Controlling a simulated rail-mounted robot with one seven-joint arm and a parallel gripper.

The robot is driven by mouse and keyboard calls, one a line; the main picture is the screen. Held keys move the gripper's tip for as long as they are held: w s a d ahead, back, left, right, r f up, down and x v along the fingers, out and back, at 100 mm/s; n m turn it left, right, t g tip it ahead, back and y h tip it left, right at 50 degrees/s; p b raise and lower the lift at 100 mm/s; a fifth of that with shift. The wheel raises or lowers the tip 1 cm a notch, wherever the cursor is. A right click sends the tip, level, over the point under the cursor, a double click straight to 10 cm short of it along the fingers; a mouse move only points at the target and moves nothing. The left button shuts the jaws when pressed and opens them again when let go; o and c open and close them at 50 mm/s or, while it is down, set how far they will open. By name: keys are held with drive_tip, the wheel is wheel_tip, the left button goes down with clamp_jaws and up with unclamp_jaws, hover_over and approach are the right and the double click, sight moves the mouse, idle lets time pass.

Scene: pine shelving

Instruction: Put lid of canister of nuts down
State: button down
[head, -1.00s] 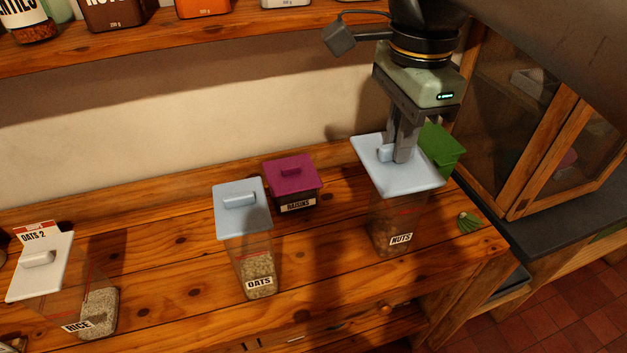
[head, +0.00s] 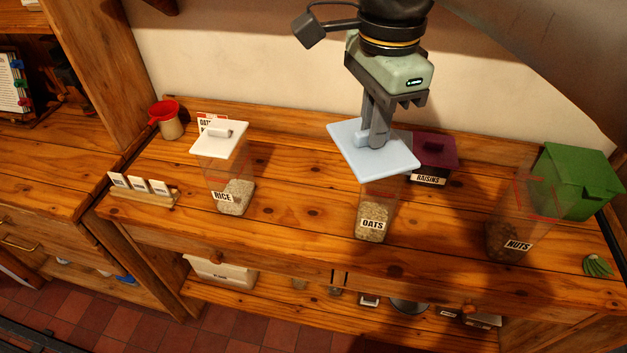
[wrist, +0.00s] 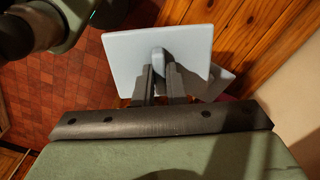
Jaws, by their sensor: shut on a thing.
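My gripper (head: 377,138) is shut on the handle of a pale blue square lid (head: 345,150) and holds it up in the air. In the wrist view the lid (wrist: 130,58) lies flat beyond my fingers (wrist: 159,72). The nuts canister (head: 520,225) stands open at the right of the counter, clear-walled with a red line and nuts at the bottom. Part of another pale lid (wrist: 220,84) shows below the held one in the wrist view.
The purple-lidded raisins box (head: 436,150) stands behind oats. A green box (head: 575,185) is behind nuts. The white-lidded rice canister (head: 237,195) and a card rack (head: 145,190) are at left. Bare counter (head: 295,205) lies between rice and oats.

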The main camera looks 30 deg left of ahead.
drive_tip(key=s+a+f+n+b, duration=0.1)
drive_tip(key=a+f+b, duration=0.25)
drive_tip(key=f, duration=0.65)
drive_tip(key=s+a+f+n+b, duration=0.1)
drive_tip(key=a+f+n+b, duration=0.2)
drive_tip(key=f, duration=0.7)
drive_tip(key=shift+m, duration=0.7)
drive_tip(key=w+a+f+p, duration=0.1)
drive_tip(key=w+a+f, duration=0.3)
drive_tip(key=a, duration=0.1)
drive_tip(key=w+a+f, duration=0.5)
drive_tip(key=shift+f+p, duration=0.2)
drive_tip(key=shift+p, duration=0.15)
drive_tip(key=shift+w+a+f, duration=0.1)
drive_tip(key=shift+w+f, duration=0.05)
drive_tip(key=shift+f, duration=1.5)
drive_tip(key=shift+f, duration=0.15)
drive_tip(key=c, duration=1.8)
unclamp_jaws()
drive_tip(key=shift+c, duration=0.2)
drive_tip(key=o, duration=0.4)
drive_tip(key=shift+c, duration=0.2)
